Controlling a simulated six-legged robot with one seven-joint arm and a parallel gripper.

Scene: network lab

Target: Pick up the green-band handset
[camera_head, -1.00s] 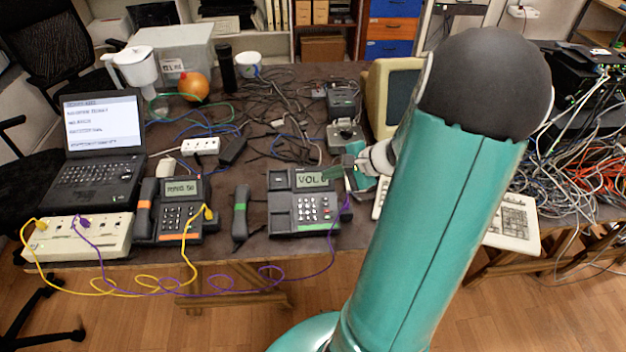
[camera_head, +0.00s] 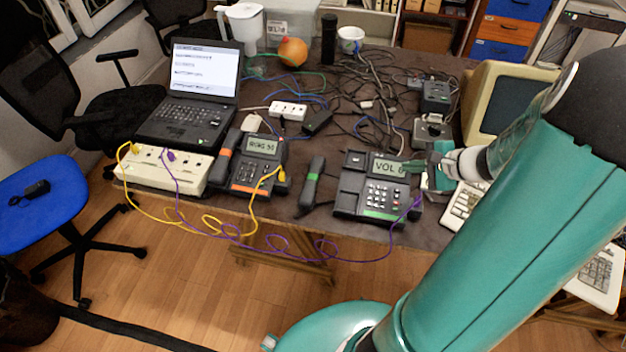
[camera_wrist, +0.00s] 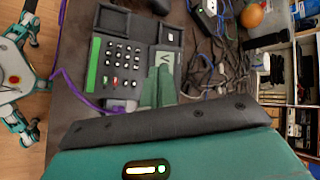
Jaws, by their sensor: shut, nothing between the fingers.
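The green-band handset (camera_head: 312,182) is dark with a green band. It lies off its base on the table, left of the green-band phone (camera_head: 347,201), whose screen reads "VOL" and a blurred digit. My gripper (camera_head: 414,168) is shut and empty at the right end of that phone's screen, across the phone from the handset. In the wrist view, my green fingers (camera_wrist: 158,92) are together over the end of the phone's screen (camera_wrist: 164,64). I cannot make out the handset for certain in the wrist view.
An orange-band phone (camera_head: 247,187) stands left of the handset, with its own handset (camera_head: 225,155) on it. Yellow and purple cables (camera_head: 290,243) loop over the table's front edge. A white box (camera_head: 160,172) and laptop (camera_head: 190,110) are at left. Tangled cables lie behind.

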